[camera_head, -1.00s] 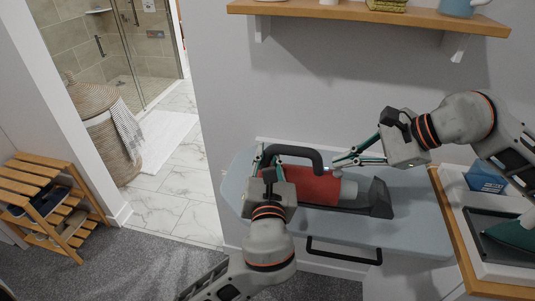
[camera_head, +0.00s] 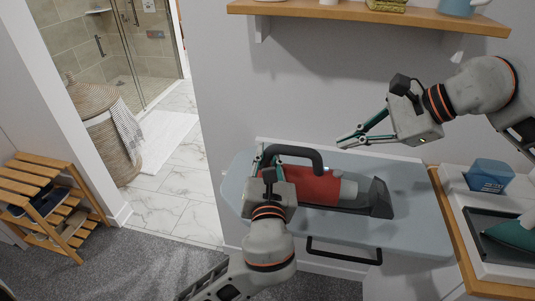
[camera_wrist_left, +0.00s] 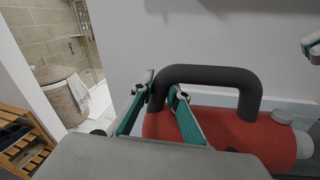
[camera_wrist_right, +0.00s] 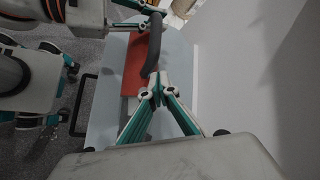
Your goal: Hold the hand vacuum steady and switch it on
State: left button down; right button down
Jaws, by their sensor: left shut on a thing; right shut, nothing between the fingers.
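I cannot make out the switch.
The pale blue board (camera_head: 415,225) has a dark front handle (camera_head: 343,256). A wooden-edged counter at right holds a blue container (camera_head: 489,175) and a teal iron (camera_head: 515,233). A wooden shelf (camera_head: 400,18) hangs above. A slatted rack (camera_head: 45,190) stands far left.

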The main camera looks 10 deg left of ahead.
pick_arm(q)
jog(key=shift+r, duration=0.15)
pick_arm(e)
jog(key=shift+r, duration=0.35)
pick_arm(q)
jog(key=c, duration=1.9)
grip_release()
